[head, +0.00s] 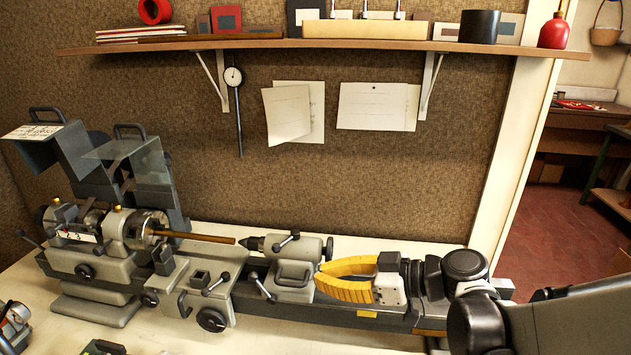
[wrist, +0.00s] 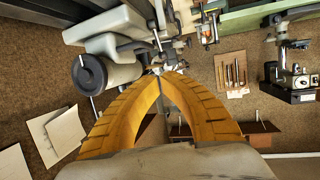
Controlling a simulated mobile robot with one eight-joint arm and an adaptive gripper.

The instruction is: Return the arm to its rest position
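My gripper (head: 319,274) has two curved yellow fingers and reaches in from the right, over the right part of the lathe bed, beside the tailstock (head: 296,250). In the wrist view my gripper (wrist: 158,73) has its fingertips meeting, with no object visible between them. The fingers bow apart behind the tips. In the head view the tips appear close to the tailstock's right end; I cannot tell whether they touch it. My arm extends from the gripper to the lower right.
The grey lathe (head: 210,290) fills the bench, with a brass rod (head: 205,237) pointing from its chuck toward the tailstock. A wall shelf (head: 290,44) holds a red bottle (head: 554,32) and a dark cylinder (head: 479,26). The wall between shelf and lathe is clear except for papers (head: 378,106) and a gauge.

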